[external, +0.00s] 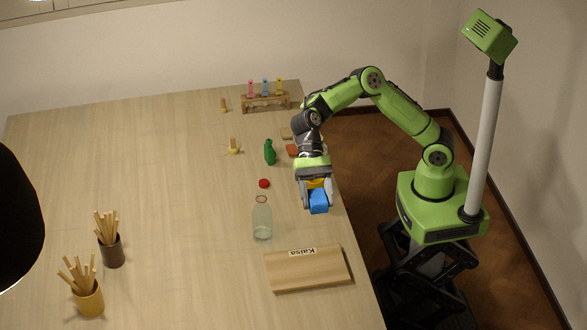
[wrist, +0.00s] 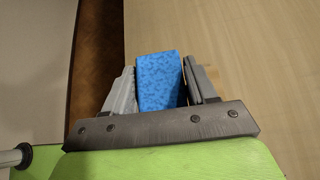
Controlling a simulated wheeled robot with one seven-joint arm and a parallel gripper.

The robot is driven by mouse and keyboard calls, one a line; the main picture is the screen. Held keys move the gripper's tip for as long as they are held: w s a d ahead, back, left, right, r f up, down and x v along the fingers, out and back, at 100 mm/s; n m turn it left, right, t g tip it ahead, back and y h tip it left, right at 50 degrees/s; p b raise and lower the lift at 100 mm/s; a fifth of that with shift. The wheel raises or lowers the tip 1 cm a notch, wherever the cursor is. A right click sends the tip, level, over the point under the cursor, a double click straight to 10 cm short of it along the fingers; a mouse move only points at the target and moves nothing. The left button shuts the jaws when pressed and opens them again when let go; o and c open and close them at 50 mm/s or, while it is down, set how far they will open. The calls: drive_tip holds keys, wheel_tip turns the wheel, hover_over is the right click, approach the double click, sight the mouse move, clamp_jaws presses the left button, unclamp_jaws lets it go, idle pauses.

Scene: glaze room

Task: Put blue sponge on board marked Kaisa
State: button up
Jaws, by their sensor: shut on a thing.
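The blue sponge (external: 319,202) is held between the fingers of my gripper (external: 316,190), near the table's right edge. In the wrist view the sponge (wrist: 160,82) sits between the two fingers of my gripper (wrist: 163,88), which are shut on it. The wooden board marked Kaisa (external: 308,275) lies near the table's right edge, nearer the camera than the gripper. Its top looks bare apart from the white label. The board does not show in the wrist view. A yellow patch shows between the fingers just above the sponge; I cannot tell what it is.
A green bottle (external: 270,153) and an orange block (external: 292,150) are farther back. Two stick-filled cups (external: 112,252) (external: 88,300) stand at left. The table's middle is clear.

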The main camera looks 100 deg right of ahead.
drive_tip(key=b, duration=0.3)
approach(318, 269)
drive_tip(key=x, duration=0.4)
drive_tip(key=shift+a+f, duration=0.1)
drive_tip(key=shift+a, duration=0.05)
drive_tip(key=o, duration=1)
drive_tip(key=shift+p, duration=0.3)
